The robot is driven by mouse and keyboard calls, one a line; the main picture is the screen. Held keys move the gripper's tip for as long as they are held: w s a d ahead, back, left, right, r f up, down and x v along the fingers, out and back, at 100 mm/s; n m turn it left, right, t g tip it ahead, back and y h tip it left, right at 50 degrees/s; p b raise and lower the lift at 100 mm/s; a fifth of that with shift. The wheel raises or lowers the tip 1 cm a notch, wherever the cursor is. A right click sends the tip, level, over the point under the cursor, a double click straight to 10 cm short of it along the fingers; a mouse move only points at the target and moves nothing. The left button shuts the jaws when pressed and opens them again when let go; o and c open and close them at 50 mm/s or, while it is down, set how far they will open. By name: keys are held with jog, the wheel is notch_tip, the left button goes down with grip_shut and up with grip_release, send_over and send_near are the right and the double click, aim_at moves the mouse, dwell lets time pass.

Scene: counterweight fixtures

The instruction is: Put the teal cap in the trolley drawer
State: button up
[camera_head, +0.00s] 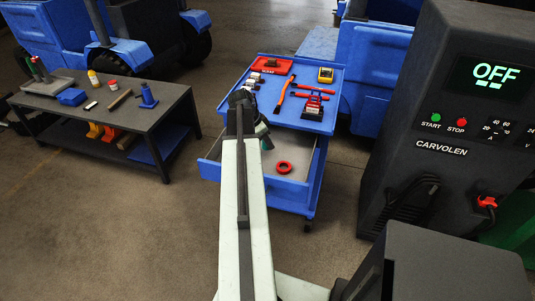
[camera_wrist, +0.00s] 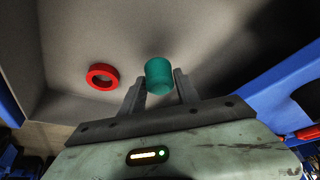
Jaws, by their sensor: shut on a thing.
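The teal cap (camera_wrist: 159,76) is a small cylinder between the fingertips of my gripper (camera_wrist: 160,84) in the wrist view. My gripper is shut on it. In the wrist view the cap is seen against the grey inside of the open trolley drawer (camera_wrist: 65,50). I cannot tell whether it touches the drawer floor. In the head view the drawer (camera_head: 295,192) is pulled out from the blue trolley, and my arm covers part of it. A bit of the teal cap (camera_head: 267,143) shows just right of my arm, over the drawer.
A red ring (camera_head: 283,167) lies in the drawer, left of the cap in the wrist view. The trolley top (camera_head: 310,75) above holds several tools. A dark workbench (camera_head: 140,112) stands at left. A dark machine (camera_head: 450,120) reading OFF stands at right.

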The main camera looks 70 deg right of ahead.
aim_at(270, 152)
notch_tip(270, 152, down, 4)
jog(key=b, duration=0.4)
jog(key=shift+r, duration=0.3)
jog(key=shift+f, duration=0.25)
jog(key=o, duration=0.8)
jog(key=shift+r, duration=0.1)
jog(key=shift+o, duration=0.2)
jog(key=p+v, duration=1.1)
jog(key=v, duration=0.1)
jog(key=shift+r, duration=0.15)
